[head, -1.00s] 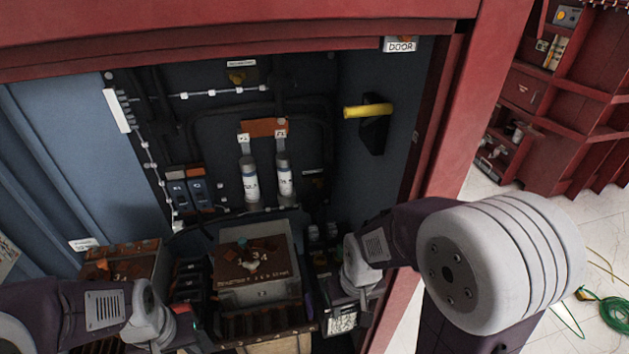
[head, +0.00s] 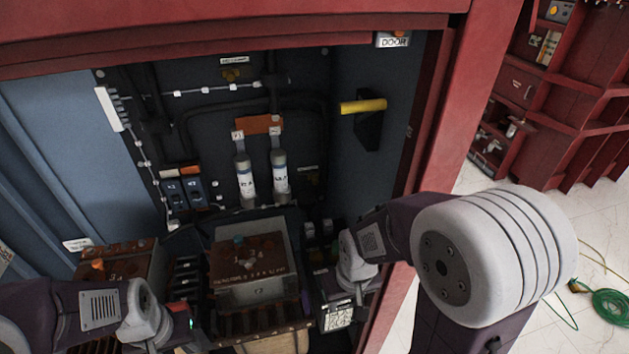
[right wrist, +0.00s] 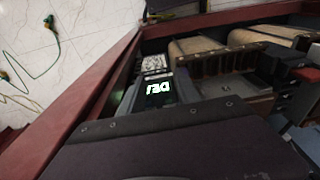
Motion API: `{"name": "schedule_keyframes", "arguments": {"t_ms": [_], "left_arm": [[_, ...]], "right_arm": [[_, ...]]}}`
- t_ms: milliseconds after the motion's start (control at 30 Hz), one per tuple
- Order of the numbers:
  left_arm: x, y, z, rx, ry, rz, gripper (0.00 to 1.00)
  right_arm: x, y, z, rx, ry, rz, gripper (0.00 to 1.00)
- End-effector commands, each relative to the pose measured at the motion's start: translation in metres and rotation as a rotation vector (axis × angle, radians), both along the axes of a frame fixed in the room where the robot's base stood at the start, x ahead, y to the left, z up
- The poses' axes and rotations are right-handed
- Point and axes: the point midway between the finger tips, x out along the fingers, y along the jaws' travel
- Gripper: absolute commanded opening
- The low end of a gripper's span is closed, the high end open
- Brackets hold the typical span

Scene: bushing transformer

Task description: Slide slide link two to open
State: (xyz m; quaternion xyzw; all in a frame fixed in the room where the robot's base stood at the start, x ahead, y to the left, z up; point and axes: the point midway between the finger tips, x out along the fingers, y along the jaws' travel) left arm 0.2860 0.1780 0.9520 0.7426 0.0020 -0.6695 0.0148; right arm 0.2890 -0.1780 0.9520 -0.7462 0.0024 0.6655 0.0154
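I cannot tell which part is slide link two; no label reading so is legible. Two small blue switch-like units (head: 184,190) sit on the cabinet's back wall at left. A brown-topped terminal box (head: 250,258) with small studs and blurred lettering stands in the middle of the cabinet floor. My right gripper (head: 346,290) is low at the cabinet's right side, beside a small black-and-white labelled device (head: 337,317). My left gripper (head: 187,342) is at the lower edge, left of the box. The fingertips of both are not clearly seen.
A yellow handle (head: 362,106) is on the right inner wall. Two white-labelled cylinders (head: 262,175) hang under an orange bar (head: 258,124). The red cabinet frame (head: 450,130) edges the opening at right.

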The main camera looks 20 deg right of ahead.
Motion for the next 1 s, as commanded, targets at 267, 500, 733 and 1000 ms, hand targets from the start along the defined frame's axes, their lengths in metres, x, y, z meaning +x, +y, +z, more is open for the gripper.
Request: {"name": "schedule_keyframes", "arguments": {"t_ms": [267, 500, 733, 1000], "left_arm": [[0.000, 0.000, -0.014, 0.000, -0.001, 0.000, 0.40], [0.000, 0.000, -0.105, 0.000, 0.001, 0.000, 0.40], [0.000, 0.000, -0.212, 0.000, 0.001, 0.000, 0.40], [0.000, 0.000, -0.277, 0.000, 0.000, 0.000, 0.40]], "right_arm": [[0.133, -0.001, 0.045, -0.005, -0.524, 0.003, 0.40], [0.245, -0.012, 0.082, -0.016, -1.093, -0.002, 0.40], [0.283, -0.030, 0.072, -0.045, -1.437, -0.011, 0.40], [0.290, -0.050, 0.015, -0.073, -1.460, -0.038, 0.40]]}}
